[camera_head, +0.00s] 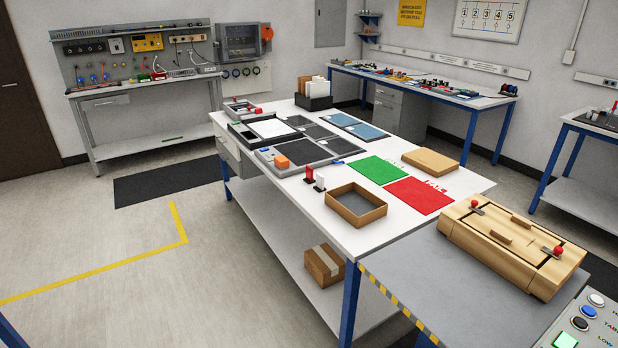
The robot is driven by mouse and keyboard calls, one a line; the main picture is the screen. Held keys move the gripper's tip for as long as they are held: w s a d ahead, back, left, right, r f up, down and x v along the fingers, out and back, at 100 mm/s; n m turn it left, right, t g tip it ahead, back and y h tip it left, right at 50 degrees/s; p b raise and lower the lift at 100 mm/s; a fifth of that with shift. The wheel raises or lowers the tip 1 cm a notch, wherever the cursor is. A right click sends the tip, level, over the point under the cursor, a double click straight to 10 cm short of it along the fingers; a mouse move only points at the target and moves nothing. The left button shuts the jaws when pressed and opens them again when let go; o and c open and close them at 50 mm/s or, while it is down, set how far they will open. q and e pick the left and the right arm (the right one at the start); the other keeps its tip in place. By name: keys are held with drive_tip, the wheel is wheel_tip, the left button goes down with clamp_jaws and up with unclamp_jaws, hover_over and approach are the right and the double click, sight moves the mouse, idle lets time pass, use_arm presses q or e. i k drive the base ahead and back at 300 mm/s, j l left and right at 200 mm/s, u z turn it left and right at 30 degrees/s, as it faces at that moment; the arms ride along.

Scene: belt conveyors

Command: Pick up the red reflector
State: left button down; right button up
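A small upright red piece (309,174), which looks like the red reflector, stands on the white table (335,228). It is near the table's front-left edge. A similar white piece (320,182) stands close beside it on the right. Both seem to have dark bases, but they are too small to tell in detail. Neither of my grippers shows in this view.
An open cardboard box (357,190), a green mat (378,170) and a red mat (418,195) lie to the right. Dark trays and an orange block (282,161) lie behind. A wooden case (470,226) sits on the grey table (430,275).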

sight(309, 179)
drive_tip(key=i+j+u, duration=0.4)
drive_tip(key=i, duration=0.3)
drive_tip(key=i+u, duration=0.45)
drive_tip(key=i, duration=0.2)
drive_tip(key=i+z, duration=0.15)
drive_tip(key=i, duration=0.35)
drive_tip(key=i+j+z, duration=0.15)
drive_tip(key=i, duration=0.35)
drive_tip(key=i+j+z, duration=0.15)
drive_tip(key=i, duration=0.35)
drive_tip(key=j, duration=0.1)
